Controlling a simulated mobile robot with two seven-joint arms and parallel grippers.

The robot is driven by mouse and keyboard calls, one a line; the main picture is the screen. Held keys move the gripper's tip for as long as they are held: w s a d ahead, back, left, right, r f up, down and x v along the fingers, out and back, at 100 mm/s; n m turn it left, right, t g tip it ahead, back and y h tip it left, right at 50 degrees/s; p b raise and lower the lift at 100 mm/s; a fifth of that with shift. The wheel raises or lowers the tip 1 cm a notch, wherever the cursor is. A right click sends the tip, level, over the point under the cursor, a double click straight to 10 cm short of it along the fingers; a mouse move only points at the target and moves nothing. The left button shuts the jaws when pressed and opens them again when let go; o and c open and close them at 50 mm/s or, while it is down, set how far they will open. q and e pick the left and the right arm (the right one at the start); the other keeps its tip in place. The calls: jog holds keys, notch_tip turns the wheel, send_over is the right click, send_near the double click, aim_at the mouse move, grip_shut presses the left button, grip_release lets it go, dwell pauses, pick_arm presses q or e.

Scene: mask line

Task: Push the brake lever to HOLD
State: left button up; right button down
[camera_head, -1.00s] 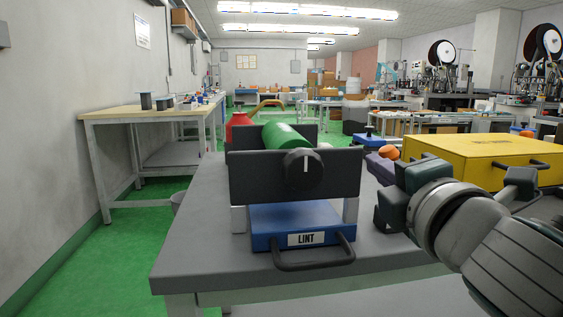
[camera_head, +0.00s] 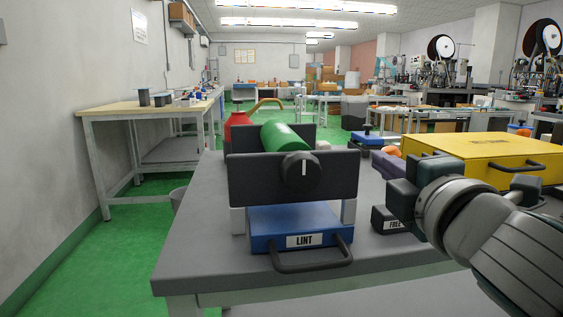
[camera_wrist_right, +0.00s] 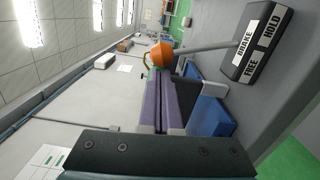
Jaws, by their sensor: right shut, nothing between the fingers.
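The brake's dark base (camera_wrist_right: 262,45) with FREE and HOLD labels shows at the upper right of the right wrist view. A grey lever rod (camera_wrist_right: 205,46) runs from it to an orange knob (camera_wrist_right: 160,54). In the head view the base (camera_head: 388,219) is partly hidden by my right gripper, with FREE readable. My right gripper (camera_head: 386,163) is shut and empty. Its purple fingers (camera_wrist_right: 160,88) point at the knob and overlap it in the wrist view; I cannot tell whether they touch. The lever's exact tilt is unclear. My left gripper is out of view.
A dark frame (camera_head: 250,178) with a green roller (camera_head: 284,138) and black dial stands left of the brake, above a blue LINT tray (camera_head: 290,226). A yellow case (camera_head: 470,150) lies right, behind my arm. The grey table's (camera_head: 200,240) front left is clear.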

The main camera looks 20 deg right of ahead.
pick_arm(q)
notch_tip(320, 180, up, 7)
jog(key=p, duration=0.6)
jog(key=shift+p, duration=0.4)
pick_arm(e)
jog(key=s+d+r+m, duration=0.1)
jog(key=s+d+m, duration=0.1)
jog(key=d+m, duration=0.6)
jog(key=shift+r+m, duration=0.35)
jog(key=shift+m, duration=0.05)
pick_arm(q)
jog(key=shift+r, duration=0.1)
